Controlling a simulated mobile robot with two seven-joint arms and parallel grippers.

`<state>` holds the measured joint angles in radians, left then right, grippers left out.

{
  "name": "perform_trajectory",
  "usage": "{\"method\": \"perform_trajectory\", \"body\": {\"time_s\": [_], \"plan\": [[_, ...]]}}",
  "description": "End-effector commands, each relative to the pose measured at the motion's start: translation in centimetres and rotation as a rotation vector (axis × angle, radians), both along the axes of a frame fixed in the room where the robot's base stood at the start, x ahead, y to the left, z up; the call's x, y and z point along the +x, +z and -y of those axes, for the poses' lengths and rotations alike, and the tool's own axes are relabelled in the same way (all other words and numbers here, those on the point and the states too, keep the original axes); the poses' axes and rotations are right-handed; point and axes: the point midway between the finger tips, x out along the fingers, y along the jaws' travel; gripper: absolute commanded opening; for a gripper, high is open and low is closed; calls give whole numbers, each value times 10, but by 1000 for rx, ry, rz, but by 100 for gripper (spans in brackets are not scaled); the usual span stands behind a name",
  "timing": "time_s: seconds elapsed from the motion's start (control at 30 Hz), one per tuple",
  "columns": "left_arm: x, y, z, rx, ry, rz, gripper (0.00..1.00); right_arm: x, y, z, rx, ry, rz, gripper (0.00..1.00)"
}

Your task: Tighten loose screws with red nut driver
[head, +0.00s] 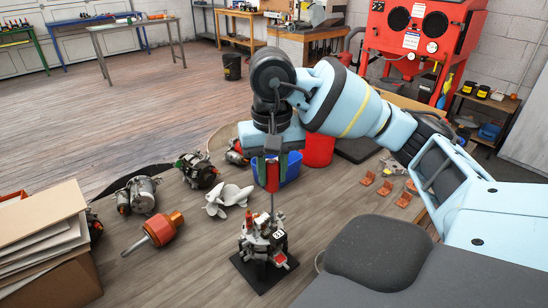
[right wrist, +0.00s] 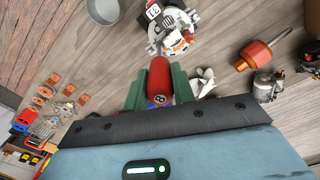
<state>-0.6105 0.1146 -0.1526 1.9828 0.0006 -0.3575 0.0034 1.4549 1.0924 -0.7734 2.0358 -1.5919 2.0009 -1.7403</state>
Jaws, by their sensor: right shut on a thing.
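My right gripper (head: 271,163) is shut on the red handle of the nut driver (head: 272,179), which points straight down. In the right wrist view the red handle (right wrist: 160,75) sits between the green fingers of the gripper (right wrist: 160,90). The driver's thin shaft runs down to the top of the alternator assembly (head: 262,238), which stands on a black base plate (head: 249,275). I cannot tell whether the tip touches a screw. The assembly also shows beyond the driver in the right wrist view (right wrist: 172,30). Single screws are too small to make out. My left gripper is not in view.
An orange and metal rotor (head: 157,230), a metal fan (head: 228,199) and alternators (head: 140,194) (head: 197,169) lie left of the assembly. A blue bin (head: 291,171) and red bucket (head: 319,150) stand behind. A cardboard box (head: 65,285) is at left. Orange pieces (head: 385,188) lie right.

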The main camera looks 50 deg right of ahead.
Motion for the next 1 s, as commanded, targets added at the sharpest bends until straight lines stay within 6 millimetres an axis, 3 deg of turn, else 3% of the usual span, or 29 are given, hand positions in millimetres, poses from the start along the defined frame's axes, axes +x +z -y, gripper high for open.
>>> {"method": "perform_trajectory", "body": {"time_s": [1.0], "plan": [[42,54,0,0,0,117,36,1,3,-1,3,-1154,5,3]]}}
